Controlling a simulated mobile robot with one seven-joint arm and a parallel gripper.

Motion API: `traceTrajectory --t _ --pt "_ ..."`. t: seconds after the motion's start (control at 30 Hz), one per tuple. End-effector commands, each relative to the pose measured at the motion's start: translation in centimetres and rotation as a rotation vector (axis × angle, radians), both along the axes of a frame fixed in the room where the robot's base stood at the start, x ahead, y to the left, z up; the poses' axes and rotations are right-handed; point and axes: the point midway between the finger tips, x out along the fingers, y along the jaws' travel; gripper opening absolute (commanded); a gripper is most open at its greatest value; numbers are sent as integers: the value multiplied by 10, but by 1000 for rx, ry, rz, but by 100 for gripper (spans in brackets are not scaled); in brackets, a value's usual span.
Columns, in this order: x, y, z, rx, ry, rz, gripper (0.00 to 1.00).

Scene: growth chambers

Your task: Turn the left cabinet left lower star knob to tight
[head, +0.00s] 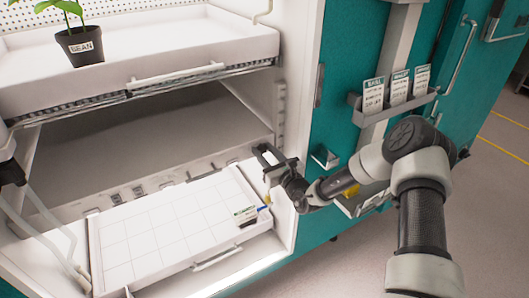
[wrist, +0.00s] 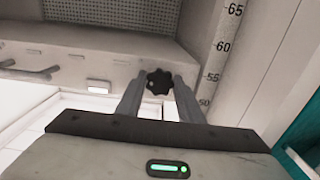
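A small dark star knob (wrist: 159,81) shows in the wrist view, at the foot of the pale back wall inside the cabinet. My gripper (wrist: 158,80) points at it with its two grey fingers apart, one on each side of the knob in the picture. Whether the fingertips are around the knob or just short of it, I cannot tell. In the head view my gripper (head: 266,156) reaches into the right side of the open white cabinet (head: 292,110), above the lower tray.
A lower gridded tray (head: 150,232) with a card (head: 246,213) lies below my gripper. An upper tray (head: 140,50) holds a potted bean plant (head: 80,44). A teal panel (head: 338,100) with a card rack (head: 395,104) stands to the right. A height scale (wrist: 222,50) runs beside the knob.

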Motion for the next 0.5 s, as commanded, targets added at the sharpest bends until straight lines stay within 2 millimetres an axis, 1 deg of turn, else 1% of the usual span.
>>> traceTrajectory --t 0.3,0.5 --pt "0 -1 0 18 14 -1 12" --pt "0 -1 1 93 65 -2 12"
